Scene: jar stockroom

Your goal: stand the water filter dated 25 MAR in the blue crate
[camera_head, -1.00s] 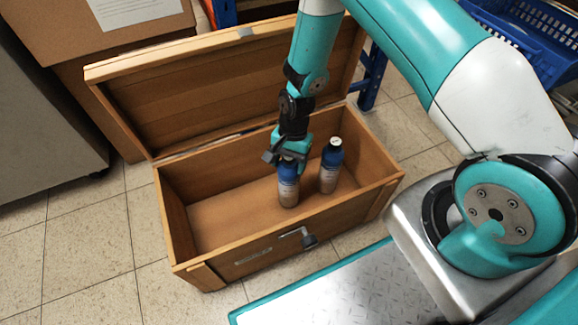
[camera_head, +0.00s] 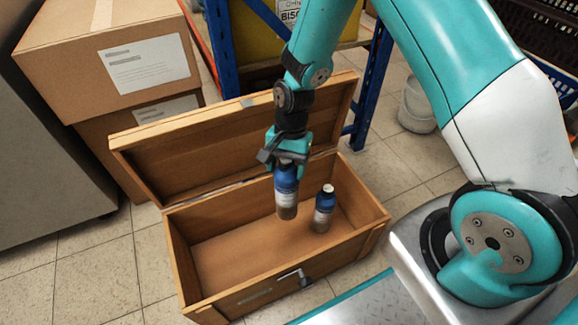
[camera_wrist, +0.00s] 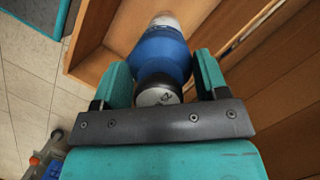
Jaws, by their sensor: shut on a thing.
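My gripper (camera_head: 287,164) is shut on a water filter (camera_head: 286,197), a bottle with a blue upper part and a pale label. It hangs upright over the open wooden chest (camera_head: 190,262). In the wrist view the held filter (camera_wrist: 161,55) shows its blue shoulder and a pale cap end with dark marks between the fingers (camera_wrist: 161,78). I cannot read a date on it. A second, similar filter (camera_head: 323,210) with a white cap top stands inside the chest, right of the held one. A blue crate (camera_head: 557,82) shows only partly at the right edge, behind my arm.
The chest's raised lid (camera_head: 235,140) stands close behind my gripper. Cardboard boxes (camera_head: 110,60) are at the left. A blue rack post (camera_head: 372,85) and a pale bucket (camera_head: 417,105) stand behind the chest. Tiled floor (camera_head: 110,260) is clear at the left.

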